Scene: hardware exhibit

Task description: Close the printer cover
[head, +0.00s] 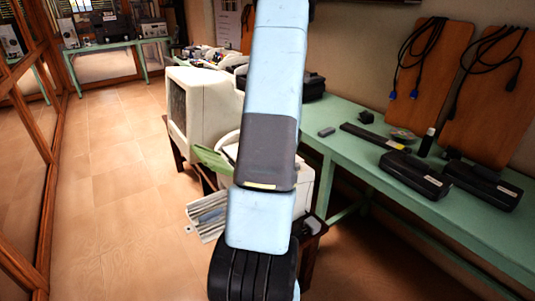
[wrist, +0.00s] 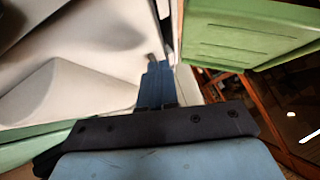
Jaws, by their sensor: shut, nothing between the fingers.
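The printer (head: 305,188) is an off-white machine on a dark wooden stand, mostly hidden behind my arm in the head view. A green flap (head: 212,161) sticks out at its left, open and tilted; I take it for the cover. In the wrist view a green panel with slots (wrist: 250,38), probably this flap, is at the upper right. My gripper (wrist: 157,68) has its blue fingers shut and empty. They are close beside an off-white surface (wrist: 90,70), with the green panel to their right. I cannot tell whether they touch either. The fingers are hidden in the head view.
A bulky off-white monitor (head: 210,105) stands behind the printer. A grey ridged tray (head: 207,217) juts out low at the left. A green table (head: 440,205) with black devices runs along the right. The tiled floor (head: 115,190) at the left is clear.

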